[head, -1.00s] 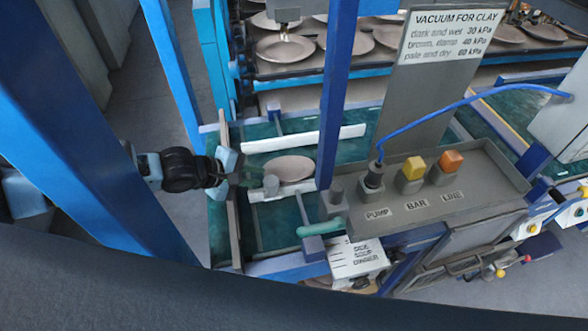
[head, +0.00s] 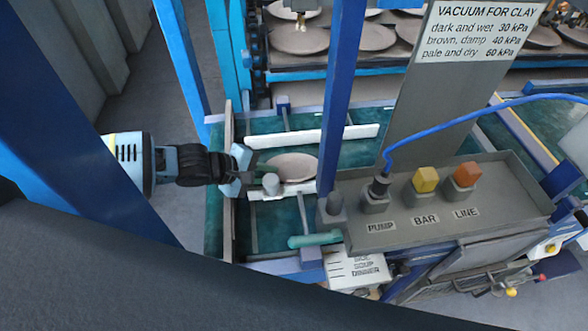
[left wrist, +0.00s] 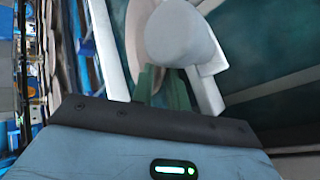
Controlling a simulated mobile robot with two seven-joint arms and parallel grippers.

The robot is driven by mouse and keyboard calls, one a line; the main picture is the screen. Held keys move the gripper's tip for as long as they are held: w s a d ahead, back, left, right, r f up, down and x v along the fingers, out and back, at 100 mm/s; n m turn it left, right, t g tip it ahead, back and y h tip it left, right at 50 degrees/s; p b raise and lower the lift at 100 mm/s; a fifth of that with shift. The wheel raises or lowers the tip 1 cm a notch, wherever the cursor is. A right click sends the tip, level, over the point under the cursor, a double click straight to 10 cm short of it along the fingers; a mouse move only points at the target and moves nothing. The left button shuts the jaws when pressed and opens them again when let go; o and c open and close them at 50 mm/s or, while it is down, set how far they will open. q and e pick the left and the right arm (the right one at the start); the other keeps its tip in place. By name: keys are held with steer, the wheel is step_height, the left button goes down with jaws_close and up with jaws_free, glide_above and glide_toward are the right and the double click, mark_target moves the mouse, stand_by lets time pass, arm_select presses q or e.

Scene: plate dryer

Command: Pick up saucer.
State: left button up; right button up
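The saucer (head: 293,167), a round pinkish-brown dish, lies on the green belt between two white rails; its near edge is partly hidden. In the left wrist view the saucer (left wrist: 139,40) shows partly behind a grey round-ended post. My left gripper (head: 262,181) is at the saucer's left side, beside the post. In the left wrist view its two green fingers (left wrist: 161,85) stand with a narrow gap between them, pointing toward the saucer's edge. I cannot tell whether they touch it. My right gripper is not in view.
The grey post (head: 271,184) stands on the near white rail (head: 290,191). A blue upright (head: 338,90) is right of the saucer. A control box (head: 440,205) with knobs and a blue hose is further right. Racked plates (head: 299,40) are behind.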

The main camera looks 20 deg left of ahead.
arm_select(q)
jaws_close()
steer(key=shift+r, duration=0.15)
step_height(320, 180, up, 10)
stand_by(0.4)
